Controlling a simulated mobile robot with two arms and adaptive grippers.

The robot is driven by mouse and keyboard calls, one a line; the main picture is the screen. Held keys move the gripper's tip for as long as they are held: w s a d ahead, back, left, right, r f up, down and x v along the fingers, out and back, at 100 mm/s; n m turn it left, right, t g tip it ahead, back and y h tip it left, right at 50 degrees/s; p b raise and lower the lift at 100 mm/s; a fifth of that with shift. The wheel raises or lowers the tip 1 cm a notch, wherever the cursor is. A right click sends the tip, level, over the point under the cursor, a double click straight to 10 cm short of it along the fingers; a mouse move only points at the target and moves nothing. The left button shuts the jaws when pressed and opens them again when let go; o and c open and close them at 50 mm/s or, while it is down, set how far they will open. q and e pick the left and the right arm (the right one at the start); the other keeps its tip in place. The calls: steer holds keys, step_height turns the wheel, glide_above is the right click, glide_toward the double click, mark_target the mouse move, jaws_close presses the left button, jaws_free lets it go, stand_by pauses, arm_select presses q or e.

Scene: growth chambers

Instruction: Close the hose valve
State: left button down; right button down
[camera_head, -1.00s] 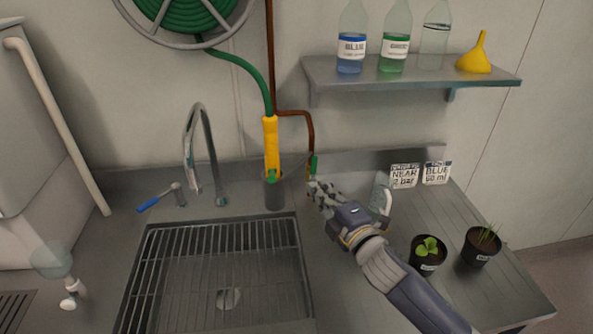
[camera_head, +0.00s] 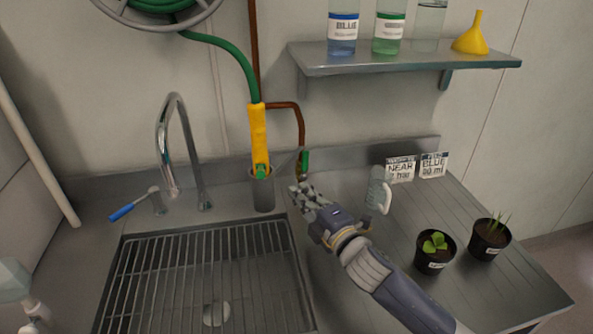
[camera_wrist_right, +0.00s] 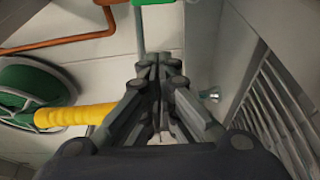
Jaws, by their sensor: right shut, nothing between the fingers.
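The hose valve shows as a small green handle (camera_head: 305,160) at the lower end of the copper pipe (camera_head: 301,124), on the wall behind the sink. In the right wrist view a green part (camera_wrist_right: 151,2) shows at the top edge, beside the copper pipe (camera_wrist_right: 60,42). My right gripper (camera_head: 297,190) is shut and empty, just below and in front of the valve, apart from it as far as I can tell. Its closed fingers also show in the right wrist view (camera_wrist_right: 158,62). My left gripper is not in view.
The yellow hose wand (camera_head: 258,138) stands in a grey holder (camera_head: 263,195) left of the valve. A faucet (camera_head: 180,140) and a sink grate (camera_head: 205,275) lie further left. A clear jug (camera_head: 378,190) and two potted plants (camera_head: 434,252) (camera_head: 489,238) stand right. A shelf (camera_head: 400,62) hangs above.

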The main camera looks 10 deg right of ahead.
mark_target(305, 166)
steer(key=p+x, duration=0.2)
steer(key=x, duration=0.8)
steer(key=d+p, duration=0.1)
steer(key=d, duration=0.3)
steer(key=shift+f, duration=0.15)
